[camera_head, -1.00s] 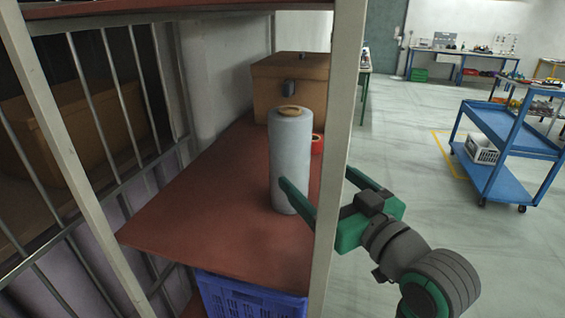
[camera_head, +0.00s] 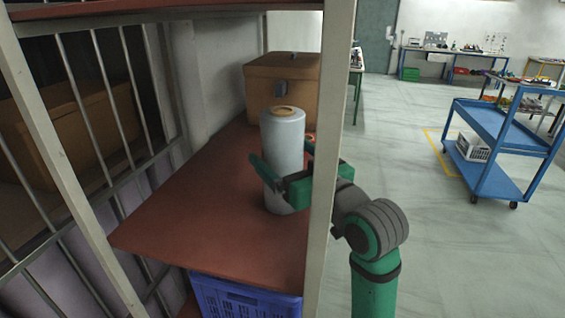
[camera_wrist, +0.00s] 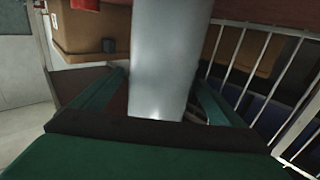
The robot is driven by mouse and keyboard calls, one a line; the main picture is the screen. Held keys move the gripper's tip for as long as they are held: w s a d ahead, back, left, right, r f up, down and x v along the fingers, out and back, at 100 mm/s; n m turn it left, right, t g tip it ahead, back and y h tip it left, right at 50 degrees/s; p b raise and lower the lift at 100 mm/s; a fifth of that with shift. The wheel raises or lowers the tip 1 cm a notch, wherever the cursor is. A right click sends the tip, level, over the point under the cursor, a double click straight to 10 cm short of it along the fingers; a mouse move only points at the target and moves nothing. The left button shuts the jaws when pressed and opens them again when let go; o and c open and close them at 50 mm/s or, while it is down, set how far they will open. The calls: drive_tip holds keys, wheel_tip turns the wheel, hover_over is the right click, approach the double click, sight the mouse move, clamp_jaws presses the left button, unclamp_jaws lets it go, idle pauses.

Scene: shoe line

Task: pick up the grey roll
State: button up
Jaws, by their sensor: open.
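The grey roll (camera_head: 284,150) stands upright on the red-brown shelf (camera_head: 190,215), with a tan core at its top. My gripper (camera_head: 265,170) is at the roll's lower half, with green fingers reaching in from the right past the shelf post. One finger shows in front of the roll; the other is mostly hidden behind the post and roll. In the wrist view the roll (camera_wrist: 165,60) rises between the two spread fingers (camera_wrist: 155,95). I cannot tell whether either finger touches it.
A pale shelf post (camera_head: 333,120) stands in front of my wrist. A brown box (camera_head: 262,82) sits behind the roll, with a red item (camera_wrist: 84,5) near it. A blue crate (camera_head: 240,300) is below the shelf. A blue cart (camera_head: 490,135) stands right, beyond open floor.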

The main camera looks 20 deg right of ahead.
drive_tip(key=shift+w+a, duration=0.1)
drive_tip(key=shift+w, duration=0.4)
drive_tip(key=c, duration=1.6)
drive_tip(key=shift+r, duration=0.1)
